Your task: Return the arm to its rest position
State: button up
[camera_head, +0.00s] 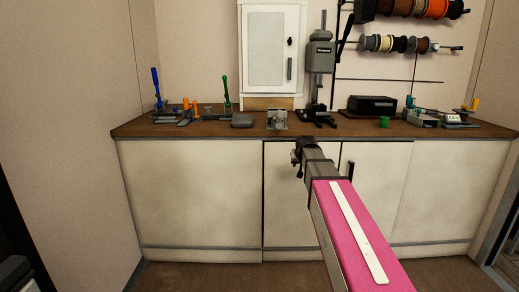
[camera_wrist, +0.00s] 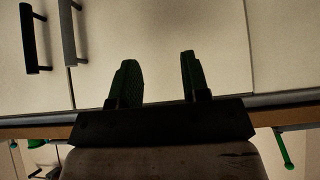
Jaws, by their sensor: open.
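My gripper (camera_head: 297,157) is at the end of my pink and grey arm, which stretches forward towards the cabinet front in the head view. In the wrist view my gripper (camera_wrist: 158,80) has two dark green fingers set well apart with nothing between them. Pale cabinet doors show behind the fingers. In the head view the gripper appears just below the front edge of the brown worktop (camera_head: 225,131); its fingers are too small there to make out.
White cabinet doors (camera_head: 190,195) with dark handles fill the front. On the worktop stand a grey drill press (camera_head: 319,60), a black box (camera_head: 371,105), a green cup (camera_head: 384,121) and several small tools. A white wall cabinet (camera_head: 271,48) and spools (camera_head: 397,44) hang above. Floor shows below.

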jog(key=s+f+g, duration=0.4)
jog(key=s+f, duration=0.9)
jog(key=s, duration=0.2)
jog(key=s+f+g, duration=0.4)
jog(key=s+f, duration=0.9)
jog(key=s, duration=0.3)
jog(key=shift+s, duration=0.25)
